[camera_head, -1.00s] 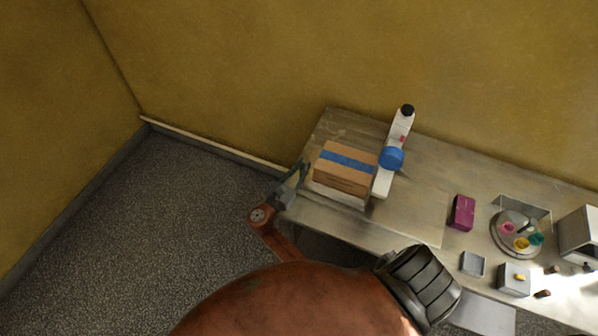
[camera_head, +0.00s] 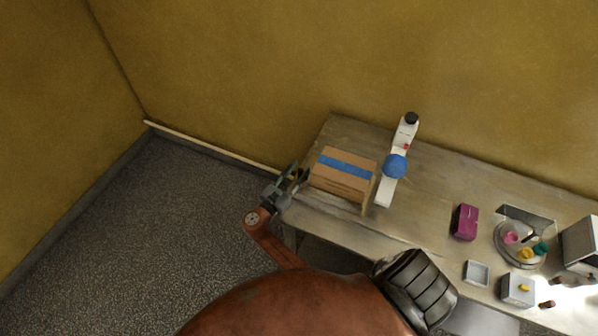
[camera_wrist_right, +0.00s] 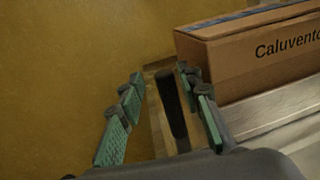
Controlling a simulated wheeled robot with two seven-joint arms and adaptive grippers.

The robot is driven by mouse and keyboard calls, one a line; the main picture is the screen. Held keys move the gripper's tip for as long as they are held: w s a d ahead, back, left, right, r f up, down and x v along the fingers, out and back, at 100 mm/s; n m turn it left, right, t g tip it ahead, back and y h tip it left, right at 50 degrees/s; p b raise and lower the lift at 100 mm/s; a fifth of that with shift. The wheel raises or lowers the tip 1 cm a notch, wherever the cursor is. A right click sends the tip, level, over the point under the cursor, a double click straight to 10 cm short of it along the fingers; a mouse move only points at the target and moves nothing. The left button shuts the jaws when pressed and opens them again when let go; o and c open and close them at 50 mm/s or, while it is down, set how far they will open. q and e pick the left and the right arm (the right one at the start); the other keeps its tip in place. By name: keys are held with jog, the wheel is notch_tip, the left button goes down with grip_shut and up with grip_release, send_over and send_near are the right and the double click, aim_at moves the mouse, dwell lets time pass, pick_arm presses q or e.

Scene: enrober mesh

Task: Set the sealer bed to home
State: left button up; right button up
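The sealer bed (camera_head: 333,201) is a pale plate at the left end of the metal table, carrying a brown cardboard box (camera_head: 338,184) with a blue stripe. The white sealer post (camera_head: 385,190) with its blue part (camera_head: 395,166) stands right of the box, with a gap between. My right gripper (camera_head: 299,175) is at the table's left end, beside the box. In the wrist view, my right gripper's green-padded fingers (camera_wrist_right: 160,73) are apart, with a dark upright handle (camera_wrist_right: 172,105) between them. The handle is closer to the right finger; contact is unclear. My left gripper is not in view.
The wall (camera_head: 240,80) is behind; floor (camera_head: 150,230) is free at left.

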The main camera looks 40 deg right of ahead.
jog(key=shift+s+d, duration=0.1)
jog(key=shift+r, duration=0.1)
notch_tip(320, 180, up, 10)
jog(key=shift+f, duration=0.1)
dwell(0.4)
dwell(0.4)
